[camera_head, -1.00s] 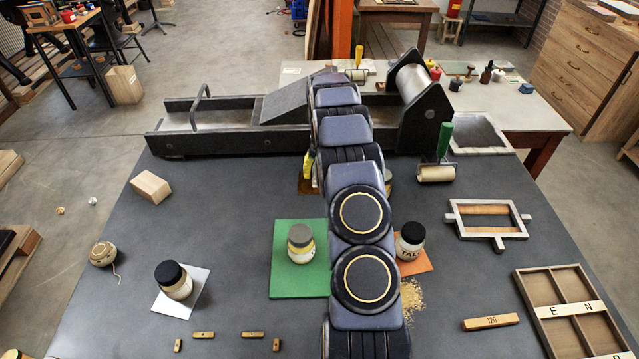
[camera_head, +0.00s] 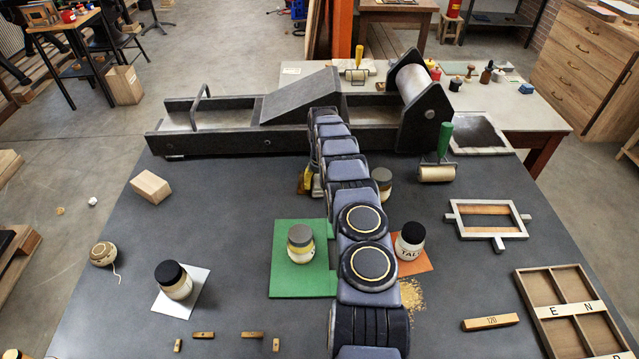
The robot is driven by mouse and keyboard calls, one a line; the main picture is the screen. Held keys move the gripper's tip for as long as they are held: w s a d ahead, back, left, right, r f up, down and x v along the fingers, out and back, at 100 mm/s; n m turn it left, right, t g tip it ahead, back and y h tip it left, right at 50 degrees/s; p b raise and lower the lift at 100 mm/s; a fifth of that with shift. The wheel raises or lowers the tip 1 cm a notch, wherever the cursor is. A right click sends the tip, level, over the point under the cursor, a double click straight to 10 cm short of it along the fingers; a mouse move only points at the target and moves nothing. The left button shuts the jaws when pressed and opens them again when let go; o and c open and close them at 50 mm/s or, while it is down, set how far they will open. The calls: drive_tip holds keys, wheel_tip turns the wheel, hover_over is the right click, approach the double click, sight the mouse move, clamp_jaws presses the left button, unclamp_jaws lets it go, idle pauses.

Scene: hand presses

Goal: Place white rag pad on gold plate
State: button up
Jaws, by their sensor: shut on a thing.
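My gripper (camera_head: 318,186) is at the far end of my arm, low over the table near the press, and mostly hidden by my arm. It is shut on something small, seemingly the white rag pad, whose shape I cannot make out. A small gold-brown patch (camera_head: 303,183) shows just left of the gripper; it may be part of the gold plate, but most of it is hidden. I cannot tell whether the gripper touches it.
The dark press (camera_head: 235,125) spans the back. A jar on a green mat (camera_head: 285,240), a dark-lidded jar (camera_head: 381,180) and a talc jar (camera_head: 409,242) stand close to my arm. A wooden block (camera_head: 150,187) lies left; table between it and the green mat is clear.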

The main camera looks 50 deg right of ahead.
drive_tip(key=o, duration=1.1)
wheel_tip(320, 180, up, 12)
drive_tip(key=s+a+r+n, duration=0.2)
drive_tip(key=s+a+r, duration=0.1)
drive_tip(key=a+r, duration=0.75)
drive_tip(key=s+a+r+n, duration=0.25)
drive_tip(key=a+r, duration=0.45)
drive_tip(key=a, duration=0.7)
drive_tip(key=s+a+n, duration=0.1)
drive_tip(key=s+a, duration=0.4)
drive_tip(key=s, duration=0.3)
drive_tip(key=s+a+n+g, duration=0.1)
drive_tip(key=s+a+n, duration=0.1)
drive_tip(key=s+a, duration=0.3)
drive_tip(key=s+a+n, duration=0.1)
drive_tip(key=s+a, duration=0.4)
drive_tip(key=s, duration=0.6)
drive_tip(key=shift+s+a+r+n+g, duration=0.1)
drive_tip(key=shift+s+r+n+g, duration=0.2)
drive_tip(key=shift+s, duration=0.1)
